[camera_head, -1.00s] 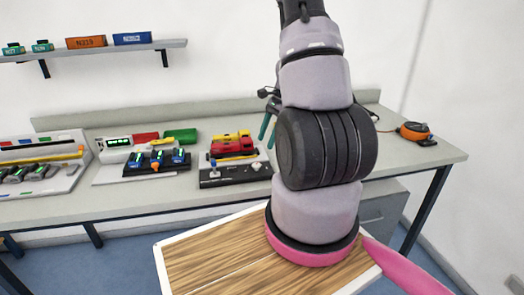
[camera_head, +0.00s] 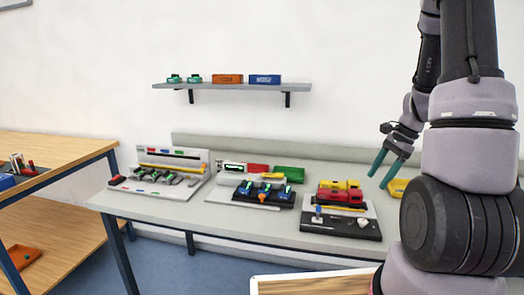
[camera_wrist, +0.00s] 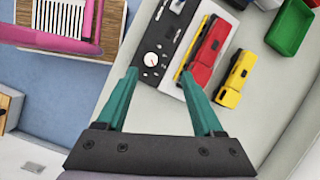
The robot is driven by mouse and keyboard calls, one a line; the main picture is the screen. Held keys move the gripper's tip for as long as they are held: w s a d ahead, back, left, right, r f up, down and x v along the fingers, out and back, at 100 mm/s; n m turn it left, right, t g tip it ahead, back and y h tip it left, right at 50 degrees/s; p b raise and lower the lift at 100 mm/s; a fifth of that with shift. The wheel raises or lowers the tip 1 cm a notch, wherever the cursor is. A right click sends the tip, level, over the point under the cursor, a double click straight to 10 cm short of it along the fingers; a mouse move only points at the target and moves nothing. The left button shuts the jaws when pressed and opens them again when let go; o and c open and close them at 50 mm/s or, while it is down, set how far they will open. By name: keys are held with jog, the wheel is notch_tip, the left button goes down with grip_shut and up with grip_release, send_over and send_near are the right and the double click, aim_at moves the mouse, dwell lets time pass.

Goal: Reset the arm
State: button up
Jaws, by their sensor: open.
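My gripper (camera_head: 388,170) hangs above the right part of the workbench (camera_head: 260,230), with its two teal fingers apart and nothing between them. In the wrist view my gripper (camera_wrist: 160,100) is also open and empty, pointing down over the bench. Below the fingers lie a red toy vehicle (camera_wrist: 208,52), a yellow one (camera_wrist: 237,78) and a black-and-grey control panel (camera_wrist: 160,45). My arm rises at the right of the head view and hides the bench's right end.
Other model stations (camera_head: 160,175) stand along the bench to the left. A wall shelf (camera_head: 230,86) holds small orange and blue containers. A green bin (camera_wrist: 290,28) sits on the bench. A wooden rack (camera_head: 50,150) stands at far left. Blue floor lies in front.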

jog(key=s+a+r+n+t+h, duration=0.1)
jog(key=s+a+r+n, duration=0.2)
jog(key=r, duration=0.5)
jog(key=s+a+r+n+t, duration=0.1)
jog(key=a+r+n+t, duration=0.15)
jog(key=a+r, duration=0.45)
jog(key=s+a+r+n+t, duration=0.1)
jog(key=s+a+r+n, duration=0.1)
jog(key=s+r+n, duration=0.1)
jog(key=s+a+r+n+t+h, duration=0.1)
jog(key=s+a+r+n+t, duration=0.1)
jog(key=s+r+n, duration=0.2)
notch_tip(320, 180, up, 4)
jog(key=shift+s+a, duration=0.3)
jog(key=shift+s, duration=0.9)
